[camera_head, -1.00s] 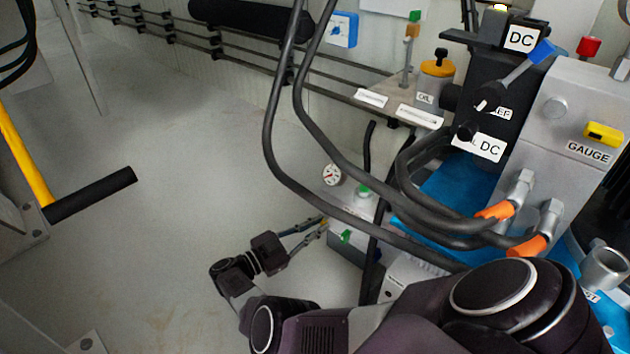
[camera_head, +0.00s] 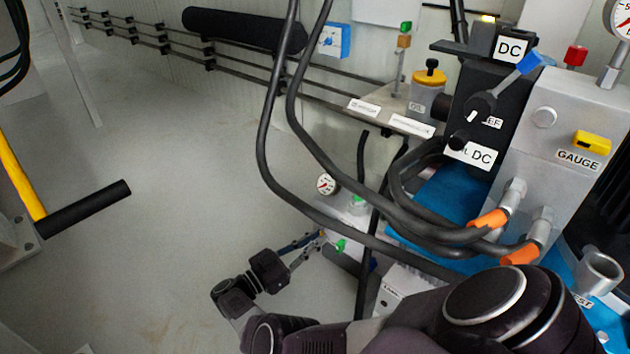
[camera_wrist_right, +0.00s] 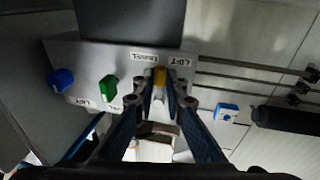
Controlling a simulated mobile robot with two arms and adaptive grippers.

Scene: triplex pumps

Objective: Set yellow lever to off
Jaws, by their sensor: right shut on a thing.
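The yellow lever (camera_wrist_right: 160,75) is in the right wrist view, on a grey panel (camera_wrist_right: 92,63) between the two fingertips. My right gripper (camera_wrist_right: 160,88) is shut on it, one finger on each side. In the head view, my right gripper (camera_head: 319,236) reaches from below to the low grey panel beside a green handle (camera_head: 340,246). The lever is too small there to read its setting. My left gripper is not in view.
In the wrist view, a green handle (camera_wrist_right: 108,88) and a blue knob (camera_wrist_right: 61,80) sit left of the yellow lever. In the head view, black hoses (camera_head: 268,130) hang before the panel. Another yellow handle (camera_head: 592,142) is above a GAUGE label.

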